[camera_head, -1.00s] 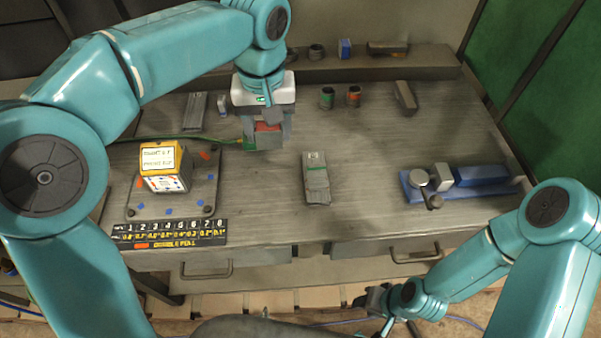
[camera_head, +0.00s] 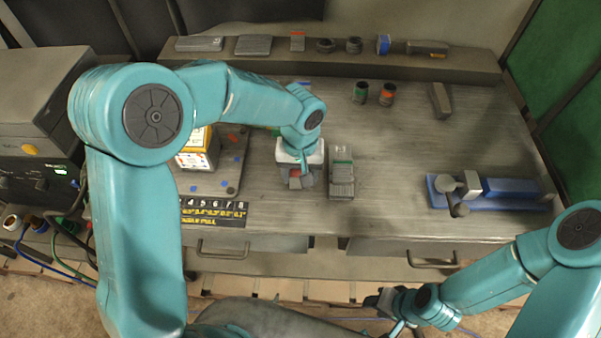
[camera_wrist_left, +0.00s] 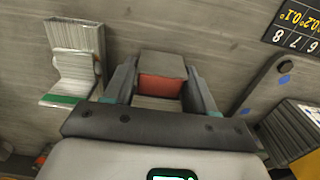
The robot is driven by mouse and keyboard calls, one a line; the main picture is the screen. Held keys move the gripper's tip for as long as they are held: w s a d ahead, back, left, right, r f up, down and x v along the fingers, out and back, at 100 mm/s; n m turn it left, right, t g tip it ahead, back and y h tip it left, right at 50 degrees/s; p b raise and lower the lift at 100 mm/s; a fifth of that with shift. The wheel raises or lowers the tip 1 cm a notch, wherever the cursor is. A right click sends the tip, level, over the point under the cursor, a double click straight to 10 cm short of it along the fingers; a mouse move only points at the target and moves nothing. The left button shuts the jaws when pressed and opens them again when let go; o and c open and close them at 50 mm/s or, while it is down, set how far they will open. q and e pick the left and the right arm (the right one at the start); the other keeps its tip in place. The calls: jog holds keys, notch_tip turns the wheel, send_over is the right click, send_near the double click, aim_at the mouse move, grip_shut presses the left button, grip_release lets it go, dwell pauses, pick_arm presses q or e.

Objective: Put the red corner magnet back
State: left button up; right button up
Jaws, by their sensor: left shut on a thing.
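My left gripper (camera_head: 300,181) is shut on a grey block with a red band, seemingly the red corner magnet (camera_wrist_left: 158,87). In the left wrist view the block sits between the two fingers (camera_wrist_left: 160,92), its grey end outward and red face showing. In the head view only a little red shows under the wrist. I cannot tell whether it touches the bench. A grey stepped block with a green band (camera_head: 341,172) lies just right of the gripper; it also shows in the left wrist view (camera_wrist_left: 75,70). My right gripper (camera_head: 385,302) is low in front of the bench, its fingers unclear.
A yellow-and-white box (camera_head: 197,148) stands on a plate (camera_head: 230,170) at the left, partly behind my left arm. A numbered black strip (camera_head: 215,212) lies in front. A blue vise (camera_head: 510,192) is at the right; two small jars (camera_head: 375,93) stand behind. The bench middle-right is clear.

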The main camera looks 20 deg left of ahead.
pick_arm(q)
jog(key=shift+w+f, duration=0.15)
jog(key=shift+f, duration=0.2)
jog(key=shift+f, duration=0.15)
jog(key=o, duration=1.3)
